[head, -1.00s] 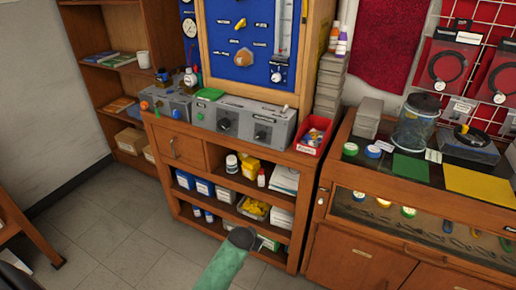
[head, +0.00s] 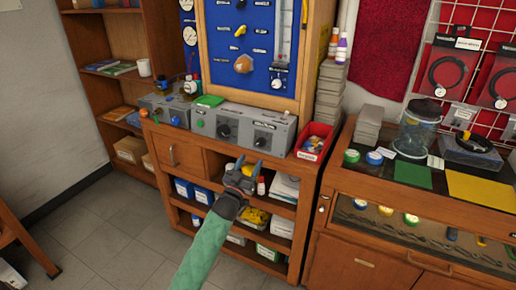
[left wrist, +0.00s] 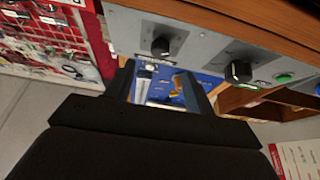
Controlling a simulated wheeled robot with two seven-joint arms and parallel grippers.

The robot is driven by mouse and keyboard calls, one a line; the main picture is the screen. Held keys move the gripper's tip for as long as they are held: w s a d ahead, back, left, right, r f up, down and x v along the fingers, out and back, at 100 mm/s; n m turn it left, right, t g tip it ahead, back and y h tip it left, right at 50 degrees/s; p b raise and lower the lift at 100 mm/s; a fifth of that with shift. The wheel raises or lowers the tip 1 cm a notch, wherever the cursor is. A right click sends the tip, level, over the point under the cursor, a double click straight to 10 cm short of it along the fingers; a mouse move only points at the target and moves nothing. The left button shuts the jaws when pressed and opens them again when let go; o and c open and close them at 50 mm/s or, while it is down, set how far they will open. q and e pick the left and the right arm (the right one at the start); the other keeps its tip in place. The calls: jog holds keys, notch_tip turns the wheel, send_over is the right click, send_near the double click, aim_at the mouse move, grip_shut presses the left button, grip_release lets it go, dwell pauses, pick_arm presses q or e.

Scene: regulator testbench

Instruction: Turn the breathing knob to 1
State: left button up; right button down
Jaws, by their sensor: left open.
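I cannot read which dial is labelled breathing. A grey control box (head: 240,133) on the wooden bench has two black knobs, a left one (head: 224,130) and a right one (head: 259,141). In the left wrist view, which looks inverted, these appear as the left knob (left wrist: 238,72) and right knob (left wrist: 160,47), with a green button (left wrist: 284,78) beside them. The blue panel (head: 215,50) above carries a yellow knob (head: 240,31) and an orange knob (head: 243,64). My left gripper (head: 244,167) is open and empty, in front of and below the box, touching no knob. My right gripper is out of view.
A red bin (head: 314,141) sits at the bench's right end, beside stacked grey boxes (head: 328,95). A smaller grey box (head: 165,108) stands on the left. Shelves below hold bottles and cartons. A glass-topped cabinet (head: 400,200) stands right. The floor (head: 110,230) is clear at left.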

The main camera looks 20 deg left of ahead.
aim_at(259, 145)
pick_arm(q)
jog(key=p+x, duration=0.1)
jog(key=x, duration=0.5)
jog(key=shift+p+x, duration=0.45)
jog(key=shift+x, duration=0.5)
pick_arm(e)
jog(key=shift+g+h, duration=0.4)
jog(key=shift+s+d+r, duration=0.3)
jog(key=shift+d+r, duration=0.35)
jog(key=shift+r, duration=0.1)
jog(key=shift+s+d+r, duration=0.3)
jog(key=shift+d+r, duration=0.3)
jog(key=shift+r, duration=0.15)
pick_arm(q)
jog(key=shift+f, duration=0.1)
jog(key=c, duration=1)
